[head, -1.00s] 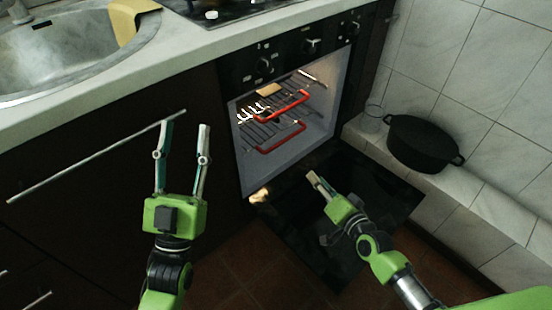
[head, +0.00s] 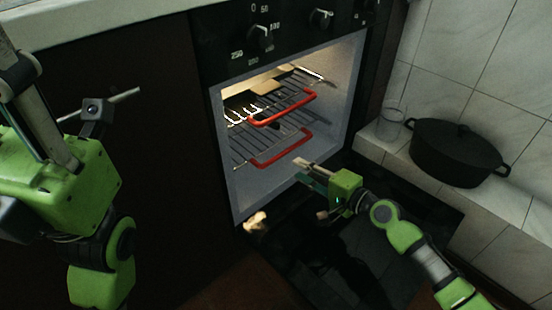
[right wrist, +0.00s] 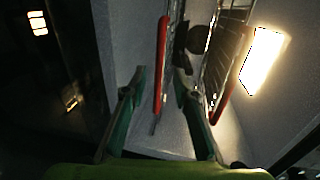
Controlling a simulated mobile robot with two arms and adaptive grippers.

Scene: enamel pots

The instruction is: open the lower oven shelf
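The oven is open and lit inside. The lower oven shelf (head: 262,138) is a wire rack with a red handle (head: 282,150) at its front. The upper shelf (head: 285,90) has a similar red handle (head: 283,107). My right gripper (head: 300,168) is just in front of the lower handle. In the right wrist view my right gripper (right wrist: 161,85) is open, with the lower red handle (right wrist: 162,60) lying between its fingers in the picture. Contact cannot be told. My left gripper (head: 45,130) is large at the left edge, away from the oven, and its fingertips are unclear.
The oven door (head: 390,225) hangs down open under my right arm. A black lidded pot (head: 457,155) and a glass (head: 391,123) stand on the tiled ledge at right. The counter edge (head: 110,22) runs above the dark cabinet front (head: 170,150) at left.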

